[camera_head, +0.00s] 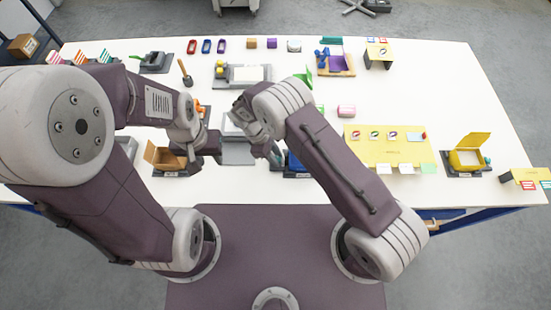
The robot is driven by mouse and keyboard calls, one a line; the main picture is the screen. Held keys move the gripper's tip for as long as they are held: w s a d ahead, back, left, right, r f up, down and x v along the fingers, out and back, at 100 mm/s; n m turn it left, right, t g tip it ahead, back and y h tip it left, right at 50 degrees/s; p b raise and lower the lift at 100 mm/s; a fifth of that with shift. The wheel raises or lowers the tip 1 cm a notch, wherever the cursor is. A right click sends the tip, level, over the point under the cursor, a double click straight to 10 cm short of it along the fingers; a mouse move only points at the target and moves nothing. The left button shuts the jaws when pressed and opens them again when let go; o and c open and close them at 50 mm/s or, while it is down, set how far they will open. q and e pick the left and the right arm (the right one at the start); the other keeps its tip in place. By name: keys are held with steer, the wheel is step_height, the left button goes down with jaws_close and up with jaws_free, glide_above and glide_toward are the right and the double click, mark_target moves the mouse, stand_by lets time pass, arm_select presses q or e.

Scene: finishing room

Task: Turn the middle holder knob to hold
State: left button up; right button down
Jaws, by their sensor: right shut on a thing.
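No knob can be made out for certain. A yellow panel (397,151) at the right of the table carries three small round marks in a row, the middle one (373,135) among them; whether these are knobs I cannot tell. My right gripper (272,154) points down near the table's centre, left of the panel and beside a dark blue object (294,161). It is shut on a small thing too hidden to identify. My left gripper (210,147) is over the table beside a brown open box (165,157); its jaws are too unclear to read.
A grey tray (238,153) lies between my grippers. A yellow open box (467,158) stands at the right. White table (450,95) is clear behind the panel.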

steer(key=m+b, duration=0.1)
steer(key=m, duration=0.1)
steer(key=m+g+b, duration=0.1)
steer(key=m+b, duration=0.1)
steer(key=shift+w+f+m+y, duration=0.1)
steer(key=shift+w+m+y, duration=0.1)
steer(key=shift+m+y, duration=0.15)
steer(key=shift+d+m+g+y+b, duration=0.1)
steer(key=shift+m+g+y+b, duration=0.3)
steer(key=shift+m, duration=0.75)
steer(key=shift+d+m+g+y+b, duration=0.1)
steer(key=shift+m+g+y+b, duration=0.3)
steer(key=shift+m, duration=0.7)
steer(key=shift+r, duration=0.2)
steer(key=c, duration=1.2)
jaws_free()
steer(key=shift+o, duration=0.2)
steer(key=shift+a, duration=0.1)
steer(key=shift+f, duration=0.1)
